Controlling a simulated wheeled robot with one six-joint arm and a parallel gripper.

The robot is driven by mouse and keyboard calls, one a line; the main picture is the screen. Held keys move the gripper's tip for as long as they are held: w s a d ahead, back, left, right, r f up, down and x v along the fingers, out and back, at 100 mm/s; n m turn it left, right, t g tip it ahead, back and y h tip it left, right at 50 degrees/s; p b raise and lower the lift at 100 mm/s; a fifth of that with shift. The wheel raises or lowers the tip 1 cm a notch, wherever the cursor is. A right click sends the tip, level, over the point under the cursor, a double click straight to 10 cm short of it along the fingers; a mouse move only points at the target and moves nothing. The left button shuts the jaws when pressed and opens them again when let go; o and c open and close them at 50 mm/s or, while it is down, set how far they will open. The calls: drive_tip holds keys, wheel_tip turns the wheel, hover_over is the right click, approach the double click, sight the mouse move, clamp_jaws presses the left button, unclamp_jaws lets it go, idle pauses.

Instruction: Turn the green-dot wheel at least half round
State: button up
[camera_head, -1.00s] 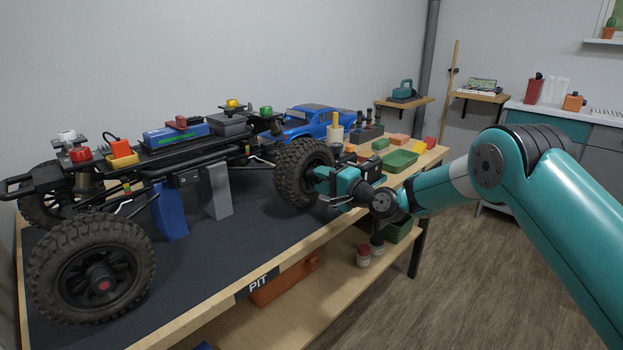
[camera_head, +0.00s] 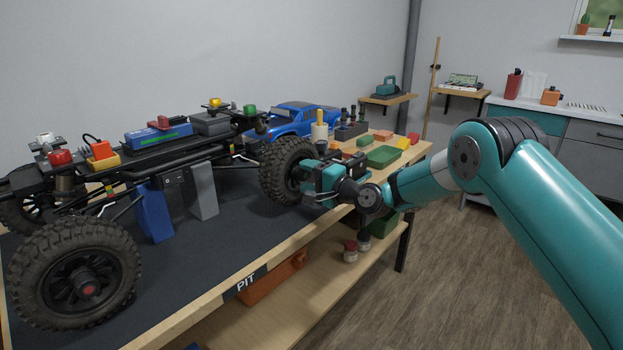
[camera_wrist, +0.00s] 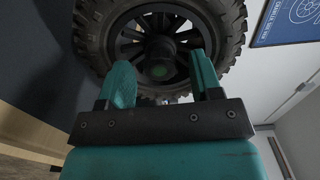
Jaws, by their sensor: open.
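The green-dot wheel (camera_wrist: 90,22) fills the top of the wrist view, a black knobbly tyre with a spoked rim. I cannot tell whether the fingers touch the wheel.
The crawler chassis (camera_head: 120,160) rests on blue and grey stands (camera_head: 153,212) on the dark-topped bench. A red-dot wheel (camera_head: 75,275) is at the near left. A blue truck body (camera_head: 300,119), bins and small blocks lie beyond. Floor (camera_head: 450,270) is open at the right.

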drive_tip(key=b+v, duration=0.1)
drive_tip(key=v, duration=1.6)
drive_tip(key=shift+s+b, duration=0.25)
drive_tip(key=shift+b, duration=0.1)
drive_tip(key=shift+d, duration=0.15)
